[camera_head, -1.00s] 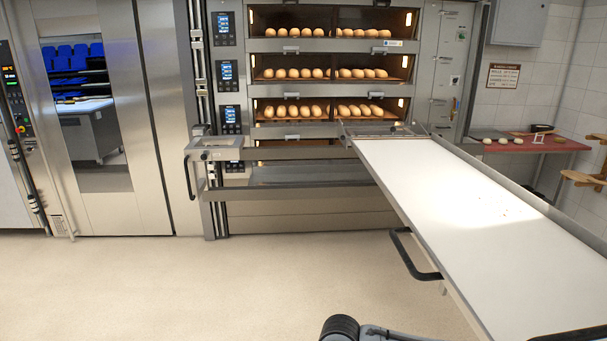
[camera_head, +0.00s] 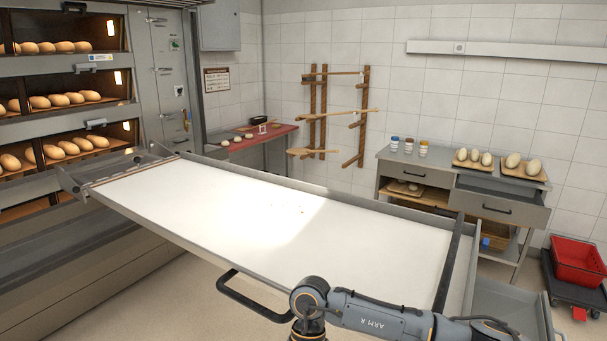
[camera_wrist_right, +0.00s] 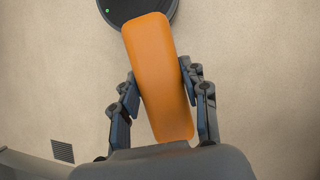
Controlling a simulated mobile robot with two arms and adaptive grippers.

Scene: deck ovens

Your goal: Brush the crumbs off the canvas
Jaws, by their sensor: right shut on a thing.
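The white canvas (camera_head: 200,205) lies flat on a long loader frame in front of the ovens. A few tiny brown crumbs (camera_head: 302,210) show near its middle, beside a bright patch of light. In the right wrist view my right gripper (camera_wrist_right: 165,100) is shut on an orange, rounded, oblong thing (camera_wrist_right: 160,75); whether it is a brush cannot be told, and no bristles show. Floor shows behind it. In the head view my right arm is in front of the loader's near side, with its gripper out of sight. My left gripper is in neither view.
A black side handle (camera_head: 250,300) juts from the loader's near edge. A dark bar (camera_head: 450,262) crosses the canvas's right end. Deck ovens with bread (camera_head: 75,98) stand left. A drawer table (camera_head: 500,207) and red crate (camera_head: 577,262) stand right.

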